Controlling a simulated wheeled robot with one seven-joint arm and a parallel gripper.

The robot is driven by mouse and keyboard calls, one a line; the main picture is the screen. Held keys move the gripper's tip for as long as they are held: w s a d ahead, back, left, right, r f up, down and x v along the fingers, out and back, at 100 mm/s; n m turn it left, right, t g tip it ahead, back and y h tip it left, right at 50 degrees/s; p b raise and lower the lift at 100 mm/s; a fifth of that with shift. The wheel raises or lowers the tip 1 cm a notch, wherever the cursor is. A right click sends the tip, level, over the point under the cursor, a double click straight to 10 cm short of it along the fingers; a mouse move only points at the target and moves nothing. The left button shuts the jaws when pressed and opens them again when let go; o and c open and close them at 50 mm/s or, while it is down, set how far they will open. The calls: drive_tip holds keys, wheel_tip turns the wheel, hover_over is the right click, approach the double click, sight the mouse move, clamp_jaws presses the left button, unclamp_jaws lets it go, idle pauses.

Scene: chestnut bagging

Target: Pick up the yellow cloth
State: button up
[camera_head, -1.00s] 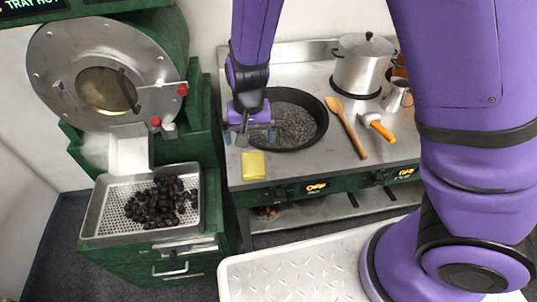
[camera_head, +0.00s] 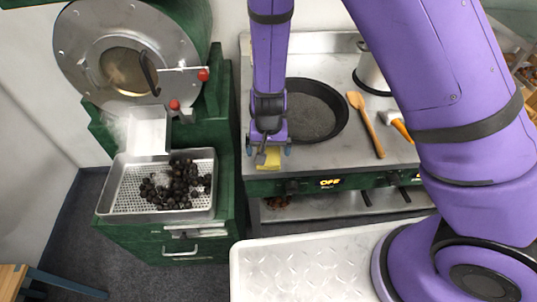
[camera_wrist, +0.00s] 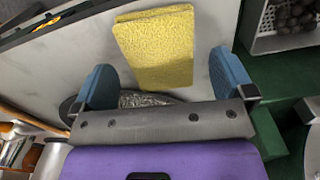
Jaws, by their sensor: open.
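The yellow cloth (camera_head: 268,159) lies folded flat on the steel counter (camera_head: 255,108) near its front edge, left of the frying pan. My gripper (camera_head: 269,152) hangs just above it and hides part of it in the head view. In the wrist view the cloth (camera_wrist: 157,50) shows between and beyond the two blue fingertips (camera_wrist: 166,82). The jaws are spread wider than the cloth and hold nothing. A gap to the cloth's surface cannot be judged exactly.
A dark pan (camera_head: 325,112) stands right of my gripper, with a wooden spatula (camera_head: 368,127) and a pot (camera_head: 371,73) beyond. Left is a green roaster (camera_head: 222,140) with a perforated tray (camera_head: 112,190) of chestnuts. A white ridged surface (camera_head: 300,265) lies in front.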

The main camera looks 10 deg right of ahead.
drive_tip(key=shift+f, duration=1)
drive_tip(key=c, duration=0.9)
drive_tip(key=shift+r, duration=0.15)
